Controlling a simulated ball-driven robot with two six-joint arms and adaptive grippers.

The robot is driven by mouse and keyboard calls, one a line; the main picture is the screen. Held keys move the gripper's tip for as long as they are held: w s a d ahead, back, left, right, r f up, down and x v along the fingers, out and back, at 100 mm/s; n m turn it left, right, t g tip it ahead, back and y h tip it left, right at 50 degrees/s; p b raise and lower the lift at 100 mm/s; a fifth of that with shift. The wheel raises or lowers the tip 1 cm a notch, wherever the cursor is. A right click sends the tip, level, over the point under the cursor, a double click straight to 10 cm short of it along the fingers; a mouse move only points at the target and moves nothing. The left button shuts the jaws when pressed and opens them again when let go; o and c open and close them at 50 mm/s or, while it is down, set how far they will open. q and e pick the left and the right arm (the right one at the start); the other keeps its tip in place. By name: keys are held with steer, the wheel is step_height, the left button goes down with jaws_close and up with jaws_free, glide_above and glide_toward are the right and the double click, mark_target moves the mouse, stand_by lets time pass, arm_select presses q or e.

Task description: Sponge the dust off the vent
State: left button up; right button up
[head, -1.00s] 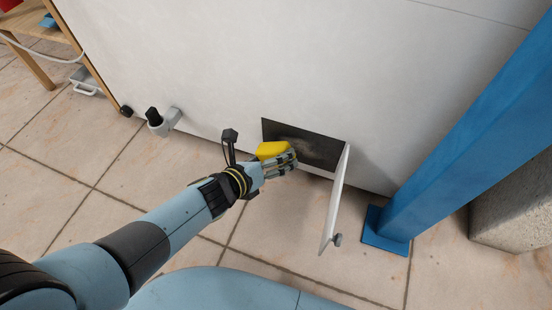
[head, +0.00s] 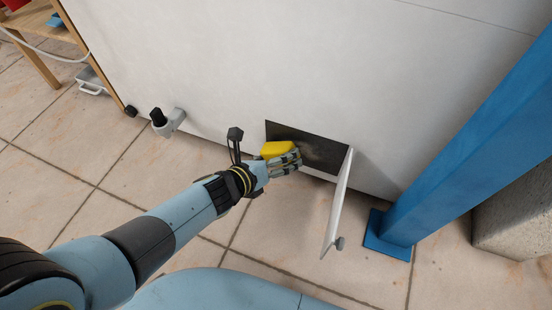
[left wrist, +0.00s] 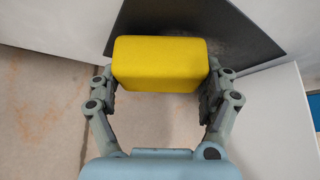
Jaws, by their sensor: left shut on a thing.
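The vent (head: 330,155) is a dark rectangular panel low in the white wall, with a pale dusty patch (head: 312,149) on it. Its white flap door (head: 338,205) stands open to the right. My left gripper (head: 284,160) is shut on a yellow sponge (head: 277,149), held at the left part of the vent. In the left wrist view the sponge (left wrist: 160,63) sits between both fingers, with the dark vent (left wrist: 235,35) behind it. I cannot tell whether the sponge touches the vent. It hides part of the panel. My right gripper is not in view.
A blue post (head: 450,160) with a base plate (head: 388,236) stands to the right, beside a concrete block (head: 515,215). A grey holder with a black top (head: 168,120) is on the wall at left. A wooden shelf (head: 45,45) stands far left. Tiled floor is open at left.

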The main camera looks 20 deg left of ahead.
arm_select(q)
steer(key=shift+w, duration=0.55)
steer(key=shift+d, duration=0.15)
